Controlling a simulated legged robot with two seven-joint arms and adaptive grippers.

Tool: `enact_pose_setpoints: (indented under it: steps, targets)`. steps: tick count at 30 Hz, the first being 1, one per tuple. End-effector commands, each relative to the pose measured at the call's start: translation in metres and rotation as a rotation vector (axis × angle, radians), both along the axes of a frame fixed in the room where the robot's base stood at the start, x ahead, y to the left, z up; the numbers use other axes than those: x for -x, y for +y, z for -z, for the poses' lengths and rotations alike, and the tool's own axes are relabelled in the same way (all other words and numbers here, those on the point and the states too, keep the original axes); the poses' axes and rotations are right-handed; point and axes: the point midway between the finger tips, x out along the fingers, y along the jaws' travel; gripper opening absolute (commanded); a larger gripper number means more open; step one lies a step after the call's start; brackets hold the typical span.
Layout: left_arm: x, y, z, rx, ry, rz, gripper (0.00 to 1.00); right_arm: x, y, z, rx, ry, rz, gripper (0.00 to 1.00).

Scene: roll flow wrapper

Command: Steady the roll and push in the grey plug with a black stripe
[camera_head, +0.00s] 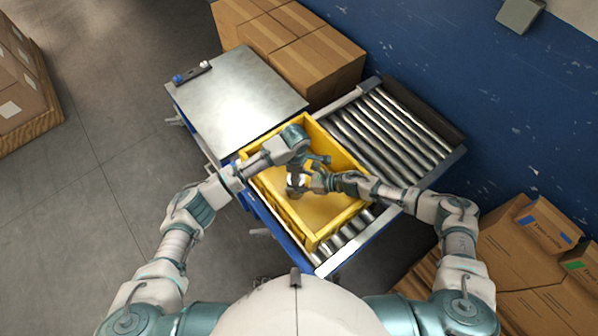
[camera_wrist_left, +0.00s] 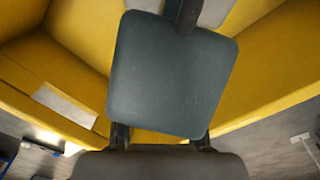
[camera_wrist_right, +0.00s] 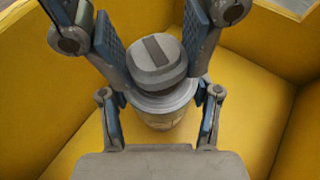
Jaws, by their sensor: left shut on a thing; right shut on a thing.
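The grey plug (camera_wrist_right: 156,62), a rounded cap with a dark stripe, sits on the end of the pale roll (camera_wrist_right: 163,108) in the right wrist view. My right gripper (camera_wrist_right: 158,112) is shut on the roll, with fingers on both sides. My left gripper comes in from the top of that view, its blue-padded fingers shut on the plug's sides. In the head view both grippers meet over the yellow crate, the right gripper (camera_head: 303,184) below the left one (camera_head: 297,163). In the left wrist view a dark teal block hides the left fingertips; how far the plug is in cannot be told.
The yellow crate (camera_head: 325,228) surrounds both hands with its walls. It stands on a roller conveyor (camera_head: 390,135), beside a bare metal plate (camera_head: 235,100). Cardboard boxes (camera_head: 300,55) stand behind, and more boxes (camera_head: 540,255) are at the right.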

Motion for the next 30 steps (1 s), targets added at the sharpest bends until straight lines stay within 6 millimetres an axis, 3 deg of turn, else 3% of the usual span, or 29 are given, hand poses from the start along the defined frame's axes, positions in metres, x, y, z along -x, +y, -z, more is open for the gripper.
enact_pose_setpoints:
  steps: [29,30]
  targets:
    - [0.0001,-0.0003,0.0065,-0.002,0.000,0.000,0.24,0.0017,-0.0005,0.0020,0.000,0.002,-0.002,0.11]
    - [0.0001,-0.0006,0.0065,-0.002,0.000,0.000,0.48,0.0016,-0.0008,0.0020,0.000,0.002,-0.002,0.11]
